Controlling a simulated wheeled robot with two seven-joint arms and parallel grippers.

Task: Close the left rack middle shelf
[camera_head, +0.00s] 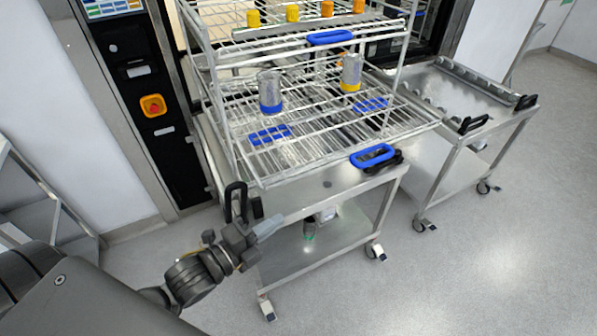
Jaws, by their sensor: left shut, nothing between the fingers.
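The wire rack (228,118) stands at the washer opening on a steel trolley. Its lower visible shelf (310,152) sticks out far toward me, with a blue handle (372,155) at its front edge. A shelf above (290,48) has its own blue handle (330,37) and sits further back. I cannot tell for sure which shelf counts as the middle one. My left gripper (266,228) is shut and empty, in front of the trolley's left front corner, left of and nearer than the lower blue handle, apart from it. My right gripper is not in view.
A grey cylinder with a blue base (270,92) and one with a yellow base (351,72) stand on the lower shelf. The trolley (330,190) has a black handle (236,202) near my gripper. A second trolley (460,95) stands right. Floor at right front is clear.

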